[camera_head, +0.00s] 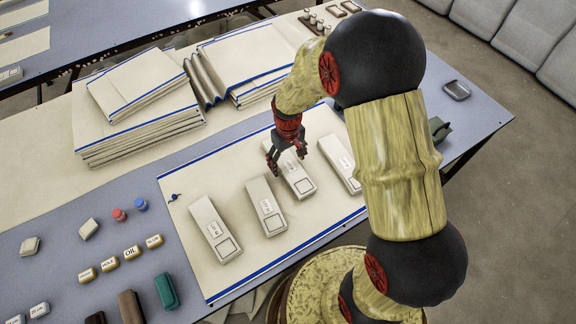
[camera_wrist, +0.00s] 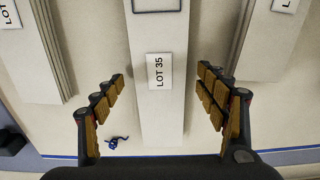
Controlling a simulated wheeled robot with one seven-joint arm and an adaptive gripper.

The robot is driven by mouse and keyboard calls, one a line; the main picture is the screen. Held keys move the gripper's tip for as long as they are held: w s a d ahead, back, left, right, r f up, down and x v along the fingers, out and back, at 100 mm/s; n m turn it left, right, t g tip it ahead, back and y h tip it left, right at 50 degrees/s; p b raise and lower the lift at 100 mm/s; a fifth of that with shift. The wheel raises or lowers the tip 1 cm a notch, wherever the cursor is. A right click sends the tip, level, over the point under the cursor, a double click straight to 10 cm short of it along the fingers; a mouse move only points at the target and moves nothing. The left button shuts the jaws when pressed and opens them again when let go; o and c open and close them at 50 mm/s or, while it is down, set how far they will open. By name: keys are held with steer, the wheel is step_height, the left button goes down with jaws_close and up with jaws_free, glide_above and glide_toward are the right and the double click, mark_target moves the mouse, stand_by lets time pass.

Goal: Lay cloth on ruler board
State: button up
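Several long beige labelled pieces, which look like folded cloth, lie side by side on a cream sheet with blue edges (camera_head: 185,215). My gripper (camera_head: 279,158) is over the far end of the third piece from the left (camera_head: 300,182). In the wrist view my gripper (camera_wrist: 162,80) is open, its padded fingers on either side of a piece labelled LOT 35 (camera_wrist: 162,115), with gaps on both sides. I cannot tell its height above the piece. No ruler marks are visible, so I cannot tell which surface is the ruler board.
Stacks of blue-edged cloth (camera_head: 140,135) and a draped cloth (camera_head: 245,60) stand at the back. Small labelled blocks (camera_head: 131,252), a red knob (camera_head: 119,214) and a green block (camera_head: 166,290) lie at left. A small blue thing (camera_wrist: 117,142) lies near the gripper. A dark tray (camera_head: 456,90) is at right.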

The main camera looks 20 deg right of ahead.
steer(key=shift+c, duration=1.1)
steer(key=c, duration=1.1)
